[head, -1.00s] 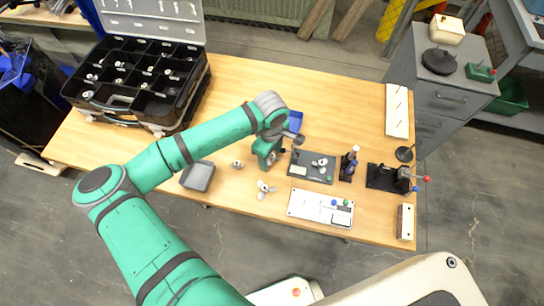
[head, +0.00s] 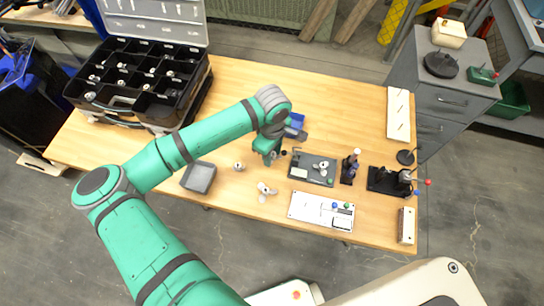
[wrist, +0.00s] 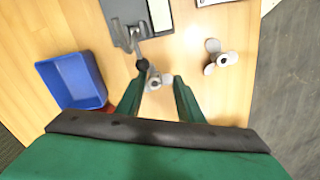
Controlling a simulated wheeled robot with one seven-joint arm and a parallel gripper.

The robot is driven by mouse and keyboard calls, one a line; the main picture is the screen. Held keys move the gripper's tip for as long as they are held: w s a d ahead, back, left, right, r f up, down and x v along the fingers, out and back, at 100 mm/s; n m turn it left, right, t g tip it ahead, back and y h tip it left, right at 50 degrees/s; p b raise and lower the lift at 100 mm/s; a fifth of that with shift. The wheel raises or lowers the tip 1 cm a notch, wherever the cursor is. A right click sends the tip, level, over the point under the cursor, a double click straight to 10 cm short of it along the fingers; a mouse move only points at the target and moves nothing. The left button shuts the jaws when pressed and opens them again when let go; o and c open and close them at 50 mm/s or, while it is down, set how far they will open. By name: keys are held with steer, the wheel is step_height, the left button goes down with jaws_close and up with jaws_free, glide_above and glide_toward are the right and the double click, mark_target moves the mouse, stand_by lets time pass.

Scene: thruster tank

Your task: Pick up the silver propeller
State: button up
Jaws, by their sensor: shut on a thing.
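My gripper (wrist: 158,98) is shut on a silver-grey propeller (wrist: 154,80), which shows between the two green fingertips in the wrist view. A round black knob beside it overlaps the view near the left fingertip. In the head view my gripper (head: 270,158) is over the middle of the table, left of the grey fixture plate, and the arm hides what it holds. A second pale grey propeller (head: 266,188) lies apart on the table, nearer the front edge; it also shows in the wrist view (wrist: 220,58).
A grey fixture plate with a clamp (head: 312,168) is just right of my gripper. A blue bin (wrist: 72,80) stands close by. A grey tray (head: 198,177), a small metal part (head: 239,166) and a white panel (head: 321,210) lie nearer the front. A black compartment case (head: 137,81) stands back left.

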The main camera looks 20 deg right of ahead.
steer(key=s+a+r, duration=0.9)
steer(key=a+r, duration=0.1)
steer(key=shift+a, duration=0.4)
steer(key=shift+w+a+r, duration=0.1)
steer(key=shift+w, duration=0.05)
steer(key=shift+c, duration=0.2)
